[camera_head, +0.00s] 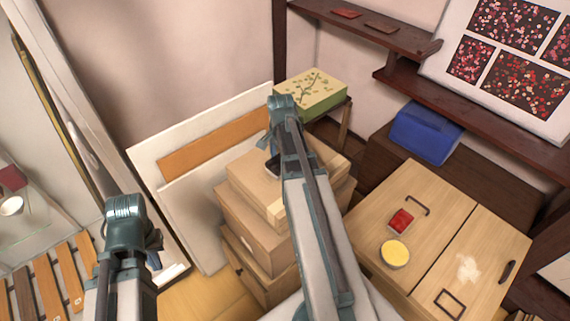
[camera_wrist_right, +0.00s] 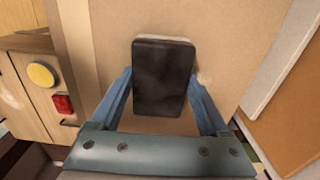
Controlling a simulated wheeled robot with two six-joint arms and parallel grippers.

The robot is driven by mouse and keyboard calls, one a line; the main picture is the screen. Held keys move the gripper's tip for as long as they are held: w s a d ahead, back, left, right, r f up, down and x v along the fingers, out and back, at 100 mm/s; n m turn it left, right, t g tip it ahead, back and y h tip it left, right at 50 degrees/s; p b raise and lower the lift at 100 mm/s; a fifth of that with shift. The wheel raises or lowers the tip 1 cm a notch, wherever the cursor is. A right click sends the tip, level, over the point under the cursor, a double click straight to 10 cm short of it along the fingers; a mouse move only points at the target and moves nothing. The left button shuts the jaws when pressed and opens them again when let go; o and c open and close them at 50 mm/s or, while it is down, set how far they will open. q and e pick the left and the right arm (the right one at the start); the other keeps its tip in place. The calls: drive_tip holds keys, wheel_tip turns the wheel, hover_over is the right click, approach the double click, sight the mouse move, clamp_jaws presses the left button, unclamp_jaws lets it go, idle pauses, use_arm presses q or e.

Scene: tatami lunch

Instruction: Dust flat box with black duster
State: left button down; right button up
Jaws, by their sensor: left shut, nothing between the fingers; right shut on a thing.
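The black duster (camera_wrist_right: 163,78), a dark rounded block with a pale edge, is between the fingers of my right gripper (camera_wrist_right: 165,100), which is shut on it. In the head view, a dark part of the duster (camera_head: 272,166) shows beside my right arm, which hides the rest. The duster is over a flat tan box top (camera_wrist_right: 235,50); I cannot tell whether they touch. In the head view this is the wooden flat box (camera_head: 248,172) on top of a stack, partly covered by my arm. My left gripper (camera_head: 153,258) is shut and empty at the lower left.
A green patterned box (camera_head: 312,95) stands behind the stack. Pale panels and an orange board (camera_head: 205,145) lean at the left. At the right, a wooden cabinet (camera_head: 455,215) carries a red dish (camera_head: 401,221) and yellow bowl (camera_head: 395,253). A blue box (camera_head: 425,133) sits farther back.

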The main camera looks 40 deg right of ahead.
sight(268, 155)
drive_tip(key=shift+w, duration=0.1)
drive_tip(key=shift+w+a+f, duration=0.1)
drive_tip(key=shift+w+a, duration=0.1)
drive_tip(key=shift+w, duration=1.6)
drive_tip(key=shift+w, duration=0.1)
drive_tip(key=shift+w+a, duration=0.15)
drive_tip(key=shift+w, duration=1.7)
drive_tip(key=shift+d, duration=1.5)
drive_tip(key=shift+s+d, duration=0.15)
drive_tip(key=shift+s, duration=1.75)
